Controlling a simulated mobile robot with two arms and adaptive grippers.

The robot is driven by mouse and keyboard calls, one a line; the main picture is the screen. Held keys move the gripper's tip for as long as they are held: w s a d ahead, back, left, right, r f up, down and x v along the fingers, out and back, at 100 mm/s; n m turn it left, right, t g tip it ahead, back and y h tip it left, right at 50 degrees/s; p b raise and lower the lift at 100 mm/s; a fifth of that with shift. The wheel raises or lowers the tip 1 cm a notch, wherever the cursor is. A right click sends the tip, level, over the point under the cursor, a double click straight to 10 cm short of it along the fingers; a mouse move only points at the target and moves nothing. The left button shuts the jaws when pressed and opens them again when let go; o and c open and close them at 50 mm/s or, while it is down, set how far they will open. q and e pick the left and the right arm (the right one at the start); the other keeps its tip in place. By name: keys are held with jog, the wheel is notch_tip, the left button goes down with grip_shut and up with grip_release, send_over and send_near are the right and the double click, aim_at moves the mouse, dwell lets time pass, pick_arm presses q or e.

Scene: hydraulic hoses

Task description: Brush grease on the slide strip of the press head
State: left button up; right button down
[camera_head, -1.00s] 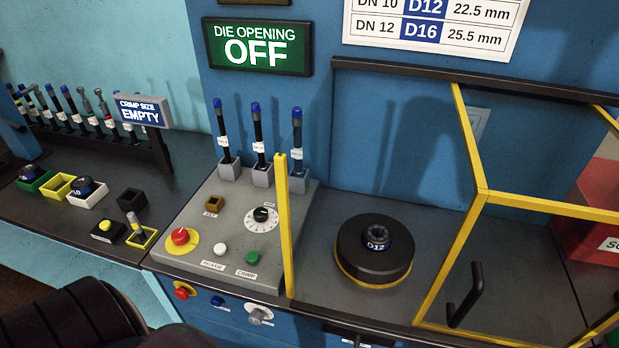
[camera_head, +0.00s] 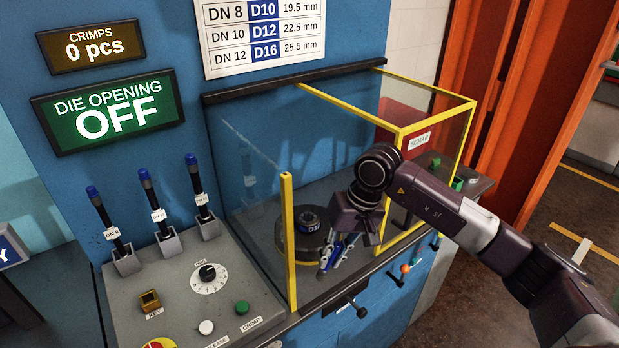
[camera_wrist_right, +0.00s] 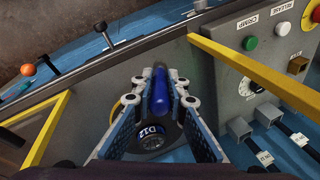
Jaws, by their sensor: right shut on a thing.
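My right gripper (camera_head: 337,254) reaches in from the right and points down over the front of the press bay. In the wrist view, the right gripper (camera_wrist_right: 160,88) is shut on a rounded blue handle (camera_wrist_right: 160,98). I cannot see bristles, so I cannot confirm that it is the grease brush. The round black press head (camera_head: 291,243), with a die marked D12, sits on the bench behind and left of the gripper. Its D12 die (camera_wrist_right: 152,139) shows below the fingers in the wrist view. I cannot make out the slide strip. My left gripper is out of view.
A yellow post (camera_head: 289,240) and clear panel stand left of the bay. A yellow-framed guard (camera_head: 440,115) is at the right, by the red scrap box (camera_head: 400,120). The control panel (camera_head: 180,285) and several blue-capped rods are at the left. A green sign (camera_head: 108,112) reads OFF.

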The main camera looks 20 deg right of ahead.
jog(key=w+d+r+t+h+p, duration=0.1)
jog(key=w+r+t+h, duration=0.1)
jog(key=w+r, duration=1)
pick_arm(q)
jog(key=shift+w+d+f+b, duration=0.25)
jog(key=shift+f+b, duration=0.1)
jog(key=shift+b, duration=0.85)
pick_arm(e)
jog(key=shift+m, duration=0.3)
notch_tip(320, 180, down, 4)
jog(key=shift+s+d+f, duration=0.1)
jog(key=shift+f, duration=0.1)
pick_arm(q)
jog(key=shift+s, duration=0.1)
pick_arm(e)
jog(key=shift+s, duration=0.1)
